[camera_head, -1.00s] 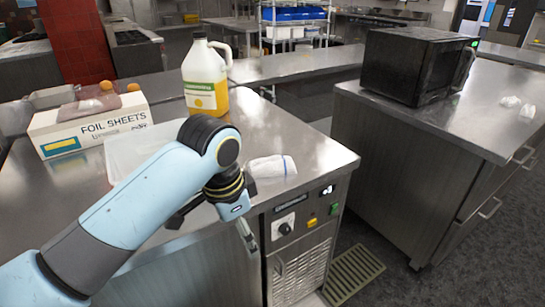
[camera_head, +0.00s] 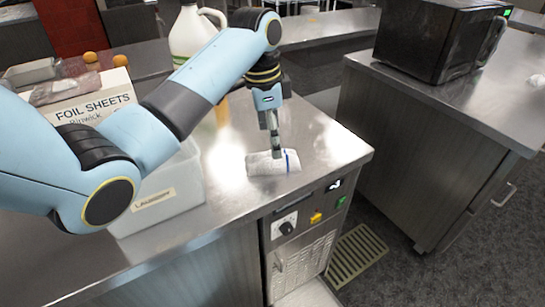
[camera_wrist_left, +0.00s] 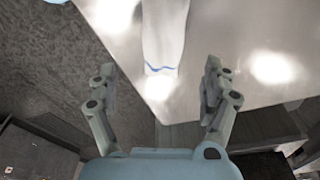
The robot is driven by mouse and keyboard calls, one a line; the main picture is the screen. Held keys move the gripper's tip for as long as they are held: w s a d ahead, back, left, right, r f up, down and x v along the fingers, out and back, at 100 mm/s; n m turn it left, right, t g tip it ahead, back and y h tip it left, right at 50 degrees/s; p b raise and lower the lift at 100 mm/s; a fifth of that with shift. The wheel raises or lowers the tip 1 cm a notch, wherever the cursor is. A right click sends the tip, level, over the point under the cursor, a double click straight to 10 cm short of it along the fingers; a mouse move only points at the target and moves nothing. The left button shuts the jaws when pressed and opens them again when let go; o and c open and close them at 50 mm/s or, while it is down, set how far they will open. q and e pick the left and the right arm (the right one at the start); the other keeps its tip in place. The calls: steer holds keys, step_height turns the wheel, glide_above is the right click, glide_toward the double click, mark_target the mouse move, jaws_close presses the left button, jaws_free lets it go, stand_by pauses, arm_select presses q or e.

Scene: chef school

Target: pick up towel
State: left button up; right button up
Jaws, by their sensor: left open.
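A white rolled or folded towel (camera_head: 265,168) with a blue stripe lies on the steel counter (camera_head: 325,150), near its front right corner. It also shows in the left wrist view, as the white cloth (camera_wrist_left: 165,30) at top centre, its blue-striped end toward me. My left gripper (camera_head: 276,152) points down just above or behind the towel; contact is unclear in the head view. In the left wrist view my left gripper (camera_wrist_left: 160,72) is open, its fingers apart on both sides of the towel's line, with nothing between the tips. My right gripper is not in view.
A translucent labelled bin (camera_head: 185,190) stands left of the towel, partly behind my arm. A foil sheets box (camera_head: 95,105) and a large jug (camera_head: 190,35) stand behind. A black microwave (camera_head: 430,40) sits on the right counter (camera_head: 430,100). A floor gap separates the counters.

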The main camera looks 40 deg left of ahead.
arm_select(q)
steer(key=shift+w+f, duration=0.1)
steer(key=shift+f, duration=0.3)
step_height(320, 180, down, 5)
steer(key=shift+a+r+p, duration=0.15)
steer(key=shift+r+p, duration=0.05)
steer(key=shift+p, duration=0.15)
steer(key=shift+f, duration=0.3)
steer(key=shift+w, duration=0.1)
steer(key=c, duration=1.4)
steer(key=shift+r, duration=0.4)
steer(key=r, duration=0.2)
steer(key=d+r, duration=0.1)
steer(key=shift+d+r+b, duration=0.1)
steer(key=shift+r+b, duration=0.2)
steer(key=shift+r, duration=0.1)
steer(key=d+r, duration=0.2)
steer(key=d, duration=0.1)
steer(key=d+r+b, duration=0.1)
steer(key=d+r, duration=0.1)
steer(key=d, duration=0.2)
steer(key=d+r, duration=0.2)
steer(key=d, duration=0.1)
steer(key=shift+d+r, duration=0.2)
steer(key=shift+d, duration=0.1)
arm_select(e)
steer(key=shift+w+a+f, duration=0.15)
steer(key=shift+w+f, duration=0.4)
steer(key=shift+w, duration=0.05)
